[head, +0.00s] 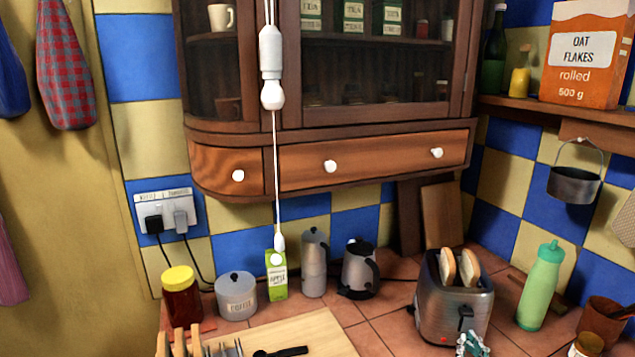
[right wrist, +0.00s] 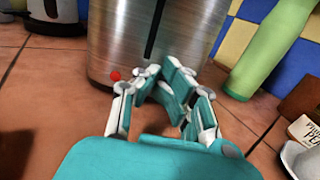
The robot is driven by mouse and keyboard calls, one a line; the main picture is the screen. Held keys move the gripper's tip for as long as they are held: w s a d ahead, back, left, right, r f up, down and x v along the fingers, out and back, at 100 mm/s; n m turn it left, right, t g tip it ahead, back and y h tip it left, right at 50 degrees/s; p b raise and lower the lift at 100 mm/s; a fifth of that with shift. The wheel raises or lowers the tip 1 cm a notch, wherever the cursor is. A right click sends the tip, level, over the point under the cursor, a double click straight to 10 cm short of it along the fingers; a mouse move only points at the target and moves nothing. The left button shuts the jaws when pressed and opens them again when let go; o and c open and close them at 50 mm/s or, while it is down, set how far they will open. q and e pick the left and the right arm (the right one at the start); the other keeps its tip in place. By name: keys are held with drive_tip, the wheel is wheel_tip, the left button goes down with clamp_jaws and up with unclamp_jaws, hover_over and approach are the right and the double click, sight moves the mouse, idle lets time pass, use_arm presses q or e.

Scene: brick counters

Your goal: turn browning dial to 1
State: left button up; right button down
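The silver toaster (head: 455,300) stands on the tiled counter at the right of the head view, with two bread slices (head: 459,267) in its slots. Its dark lever shows on the front. A small red spot (head: 443,339) is low on the front; it also shows in the right wrist view (right wrist: 116,75). I see no clear browning dial; the fingers cover part of the lower front. My right gripper (head: 472,346) is at the lower front of the toaster (right wrist: 150,40). Its fingertips (right wrist: 162,80) are close together; contact or anything between them is unclear. My left gripper is out of view.
A green bottle (head: 541,287) stands right of the toaster, with a brown pot (head: 600,322) beyond it. A jar (head: 586,345) is near the right front. Bare tiles lie left of the toaster.

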drive_tip(key=shift+a+r, duration=0.2)
drive_tip(key=shift+r, duration=0.2)
drive_tip(key=shift+s+a+f+p, duration=0.1)
drive_tip(key=shift+s+a+p, duration=0.1)
drive_tip(key=shift+s, duration=0.75)
drive_tip(key=shift+s+a+r+p, duration=0.1)
drive_tip(key=shift+s+p, duration=0.05)
drive_tip(key=shift+s, duration=0.85)
drive_tip(key=shift+s+a+f+p, duration=0.1)
drive_tip(key=shift+s+a+p, duration=0.1)
drive_tip(key=shift+s, duration=0.75)
